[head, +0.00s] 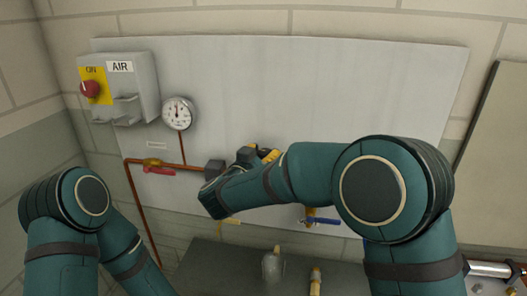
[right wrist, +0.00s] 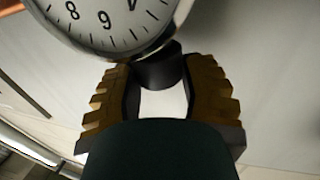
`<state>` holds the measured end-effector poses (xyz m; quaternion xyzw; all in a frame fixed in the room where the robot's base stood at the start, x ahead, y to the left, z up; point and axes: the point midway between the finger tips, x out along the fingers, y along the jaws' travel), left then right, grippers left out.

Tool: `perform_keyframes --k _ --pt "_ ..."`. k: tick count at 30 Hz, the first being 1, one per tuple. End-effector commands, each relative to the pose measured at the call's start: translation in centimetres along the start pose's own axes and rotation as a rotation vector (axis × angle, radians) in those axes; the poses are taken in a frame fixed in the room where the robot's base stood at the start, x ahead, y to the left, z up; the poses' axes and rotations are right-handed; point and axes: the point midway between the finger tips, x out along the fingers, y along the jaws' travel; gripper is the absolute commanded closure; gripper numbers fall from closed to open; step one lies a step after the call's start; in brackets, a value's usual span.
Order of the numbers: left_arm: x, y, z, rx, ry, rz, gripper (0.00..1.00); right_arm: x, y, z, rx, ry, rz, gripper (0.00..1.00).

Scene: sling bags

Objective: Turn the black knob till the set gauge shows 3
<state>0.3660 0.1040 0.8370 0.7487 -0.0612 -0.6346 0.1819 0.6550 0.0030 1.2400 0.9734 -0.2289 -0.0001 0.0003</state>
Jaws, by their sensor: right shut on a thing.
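The black knob (right wrist: 158,72) shows in the right wrist view, between the fingers of my right gripper (right wrist: 160,92). The yellow-brown fingers stand on both sides of it and are shut on it. A white gauge (right wrist: 105,22) with black numerals lies right beside the knob; its needle does not show, so I cannot read it. In the head view my right gripper (head: 258,154) is at the wall panel, and my own wrist hides the knob and this gauge. My left gripper is outside the view; only its arm shows at the left.
A round dial (head: 177,112) is on the panel (head: 330,85), above a copper pipe (head: 182,150) with a red-handled valve (head: 158,169). A grey AIR box (head: 142,88) with a red switch (head: 90,89) is at left. A blue-handled valve (head: 322,221) is below my right arm.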

Motion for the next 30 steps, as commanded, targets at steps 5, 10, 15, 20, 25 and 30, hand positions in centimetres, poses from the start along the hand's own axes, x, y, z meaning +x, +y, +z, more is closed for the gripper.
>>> perform_keyframes --k 5,10,15,20,25,30 --pt "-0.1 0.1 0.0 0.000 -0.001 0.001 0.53 0.1 0.0 -0.1 0.002 0.003 0.014 0.92" --pt "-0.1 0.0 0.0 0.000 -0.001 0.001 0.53 0.1 0.1 -0.1 0.003 0.004 0.014 0.92" --pt "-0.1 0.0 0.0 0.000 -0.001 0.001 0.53 0.1 0.1 -0.1 0.002 0.003 0.013 0.40" --pt "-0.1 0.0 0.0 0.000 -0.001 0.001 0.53 0.1 0.0 -0.1 0.002 0.002 0.012 0.23" --pt "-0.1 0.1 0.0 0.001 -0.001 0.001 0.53 0.1 0.0 -0.1 0.001 0.001 0.012 0.23" --pt "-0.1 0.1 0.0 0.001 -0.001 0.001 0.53 -0.9 -0.1 -0.1 0.001 0.001 0.009 0.23"
